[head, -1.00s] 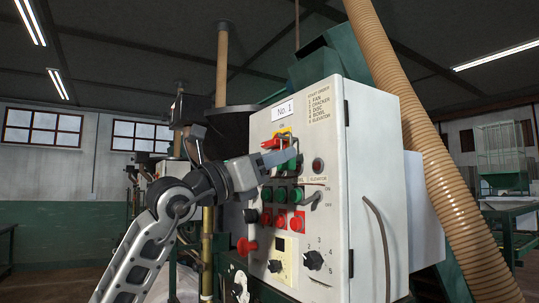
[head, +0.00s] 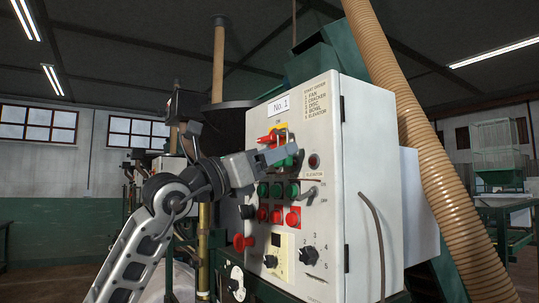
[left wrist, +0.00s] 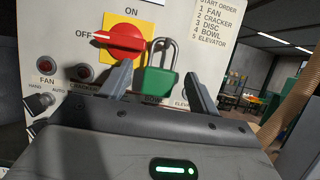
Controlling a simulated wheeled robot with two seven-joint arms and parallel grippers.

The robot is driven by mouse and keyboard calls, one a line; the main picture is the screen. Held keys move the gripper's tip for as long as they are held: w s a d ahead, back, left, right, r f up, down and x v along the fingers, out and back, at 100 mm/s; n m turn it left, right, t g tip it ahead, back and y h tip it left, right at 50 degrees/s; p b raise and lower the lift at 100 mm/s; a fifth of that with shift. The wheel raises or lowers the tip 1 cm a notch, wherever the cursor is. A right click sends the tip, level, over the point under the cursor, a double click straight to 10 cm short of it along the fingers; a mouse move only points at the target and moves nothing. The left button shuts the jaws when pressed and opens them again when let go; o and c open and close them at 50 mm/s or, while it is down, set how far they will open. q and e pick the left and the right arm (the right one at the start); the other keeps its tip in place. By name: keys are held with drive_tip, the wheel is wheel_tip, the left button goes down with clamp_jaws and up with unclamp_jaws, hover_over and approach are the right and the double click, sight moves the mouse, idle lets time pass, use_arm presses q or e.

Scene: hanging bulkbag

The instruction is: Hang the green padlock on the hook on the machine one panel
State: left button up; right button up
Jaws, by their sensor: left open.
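The green padlock (left wrist: 160,84) shows in the left wrist view, upright against the machine one panel (left wrist: 200,40), just right of the red rotary switch. Its grey shackle points up. The hook is not clear to see, and I cannot tell whether the shackle is around it. My left gripper (left wrist: 160,72) is open, with one finger on each side of the padlock; I cannot tell whether they touch it. In the head view my left gripper (head: 282,152) is at the panel's front face, mostly covering the padlock. My right gripper is in neither view.
The red switch (left wrist: 124,42) on its yellow plate is close to the left finger. Below the gripper in the head view are green buttons (head: 277,189), red buttons (head: 277,214) and a red knob (head: 243,242) that sticks out. A ribbed hose (head: 430,150) runs behind the panel.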

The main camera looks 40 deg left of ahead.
use_arm(q)
drive_tip(key=shift+s+f, duration=0.1)
drive_tip(key=shift+f, duration=0.05)
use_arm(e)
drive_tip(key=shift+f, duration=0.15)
use_arm(q)
drive_tip(key=b+v, duration=1)
drive_tip(key=v, duration=0.5)
drive_tip(key=shift+s+a, duration=0.15)
drive_tip(key=shift+s, duration=0.25)
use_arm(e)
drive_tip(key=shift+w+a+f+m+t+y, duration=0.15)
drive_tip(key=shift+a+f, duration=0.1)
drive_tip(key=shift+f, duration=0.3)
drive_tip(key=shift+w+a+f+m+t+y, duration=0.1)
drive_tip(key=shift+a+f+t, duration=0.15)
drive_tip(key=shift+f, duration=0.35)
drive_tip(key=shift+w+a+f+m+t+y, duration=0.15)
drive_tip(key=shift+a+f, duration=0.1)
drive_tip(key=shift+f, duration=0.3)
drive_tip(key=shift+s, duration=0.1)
